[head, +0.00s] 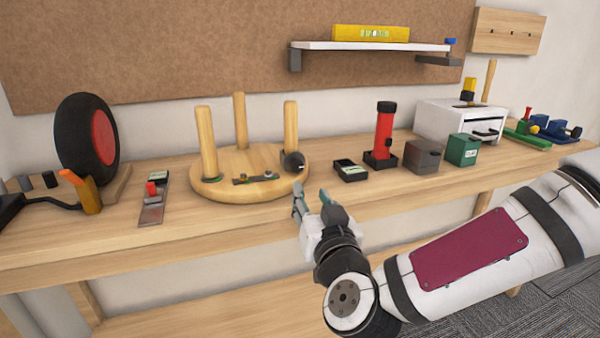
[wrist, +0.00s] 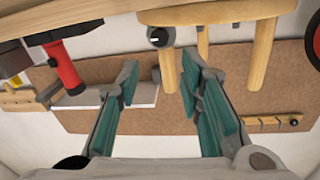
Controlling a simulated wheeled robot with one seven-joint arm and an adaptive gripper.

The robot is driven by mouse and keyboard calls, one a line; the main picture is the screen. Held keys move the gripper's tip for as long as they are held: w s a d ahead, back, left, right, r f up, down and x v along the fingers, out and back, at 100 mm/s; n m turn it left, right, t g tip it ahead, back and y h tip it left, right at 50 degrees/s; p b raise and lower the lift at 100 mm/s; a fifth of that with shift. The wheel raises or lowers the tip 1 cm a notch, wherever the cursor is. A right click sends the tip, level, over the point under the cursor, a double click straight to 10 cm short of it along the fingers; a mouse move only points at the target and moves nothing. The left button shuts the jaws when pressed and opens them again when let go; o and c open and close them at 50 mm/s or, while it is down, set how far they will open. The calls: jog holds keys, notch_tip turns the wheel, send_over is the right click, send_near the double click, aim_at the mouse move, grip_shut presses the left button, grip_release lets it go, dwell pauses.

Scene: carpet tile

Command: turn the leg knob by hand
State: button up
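An upturned round wooden stool (head: 215,188) lies on the workbench with its three legs up. A dark round knob (head: 293,162) sits by the base of the right leg (head: 290,125). The knob (wrist: 158,37) also shows in the upside-down wrist view, with a white mark on its face. My gripper (head: 311,193) is in front of the stool's right side, apart from the knob. In the wrist view my gripper (wrist: 158,78) has its green-lined fingers spread with nothing held between them. The knob appears beyond the gap.
A black tray (head: 350,171), red flashlight (head: 385,132), dark box (head: 423,157) and green box (head: 463,150) stand right of the stool. Left are a level-like tool (head: 153,200) and a wheel (head: 88,140). A white shelf (head: 370,46) hangs above.

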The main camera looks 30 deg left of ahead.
aim_at(297, 167)
jog(key=b+x, duration=0.2)
jog(key=x, duration=1)
jog(key=shift+c, duration=0.3)
grip_shut()
